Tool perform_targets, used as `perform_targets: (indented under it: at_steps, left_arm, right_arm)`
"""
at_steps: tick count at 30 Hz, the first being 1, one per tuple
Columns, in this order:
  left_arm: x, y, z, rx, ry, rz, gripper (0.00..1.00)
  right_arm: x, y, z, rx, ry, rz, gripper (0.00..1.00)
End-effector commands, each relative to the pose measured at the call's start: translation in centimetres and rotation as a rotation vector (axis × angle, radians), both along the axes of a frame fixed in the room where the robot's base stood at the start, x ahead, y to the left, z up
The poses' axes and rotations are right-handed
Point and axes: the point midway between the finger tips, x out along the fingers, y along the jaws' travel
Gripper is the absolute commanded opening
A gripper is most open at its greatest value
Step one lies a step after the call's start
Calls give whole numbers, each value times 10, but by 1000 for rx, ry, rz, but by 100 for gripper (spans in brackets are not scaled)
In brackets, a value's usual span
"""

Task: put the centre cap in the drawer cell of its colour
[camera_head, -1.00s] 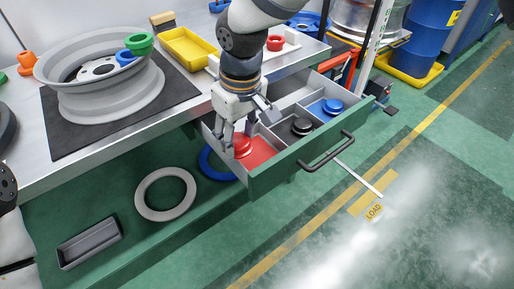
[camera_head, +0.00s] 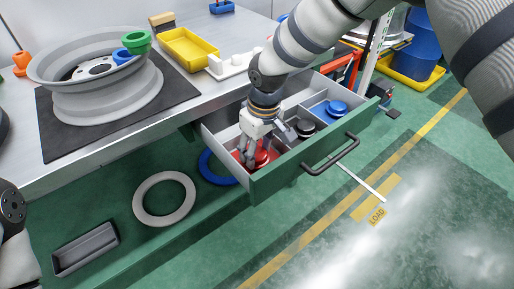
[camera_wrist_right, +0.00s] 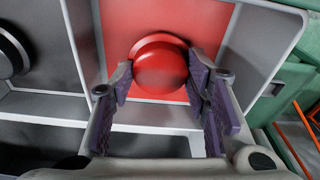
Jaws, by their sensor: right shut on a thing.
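The red centre cap (camera_head: 262,157) is in the red-floored cell at the near left end of the open drawer (camera_head: 285,172). My right gripper (camera_head: 256,158) reaches down into that cell and is shut on the red cap. In the right wrist view the round red cap (camera_wrist_right: 160,72) shows between the fingers (camera_wrist_right: 160,80), over the red floor (camera_wrist_right: 211,20). Whether the cap touches the floor I cannot tell. A black cap (camera_head: 305,127) and a blue cap (camera_head: 337,107) lie in other cells. My left gripper is out of view.
The drawer's front handle (camera_head: 331,155) juts over the green floor. On the bench stand a grey wheel rim (camera_head: 110,103), a yellow tray (camera_head: 187,48) and a white fixture (camera_head: 228,64). Thin grey dividers separate the drawer cells. The floor right of the drawer is mostly clear.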

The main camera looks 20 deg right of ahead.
Motion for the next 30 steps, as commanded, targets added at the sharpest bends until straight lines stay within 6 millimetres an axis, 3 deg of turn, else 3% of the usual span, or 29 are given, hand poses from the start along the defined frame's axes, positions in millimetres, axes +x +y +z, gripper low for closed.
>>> perform_targets:
  at_steps: [1,2,4,14,17,24,30]
  left_arm:
    - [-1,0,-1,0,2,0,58]
    - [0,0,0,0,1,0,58]
    - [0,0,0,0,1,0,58]
    - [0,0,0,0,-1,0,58]
    - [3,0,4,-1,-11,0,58]
    - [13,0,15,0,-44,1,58]
    - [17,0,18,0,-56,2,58]
  right_arm:
    - [0,0,-3,0,1,0,24]
    - [0,0,-2,0,1,0,50]
    - [0,0,-2,0,1,0,63]
    - [0,0,3,0,-1,0,63]
    - [0,0,22,1,-6,0,63]
    - [-8,-4,89,1,-9,0,63]
    - [-13,-6,118,0,-2,0,63]
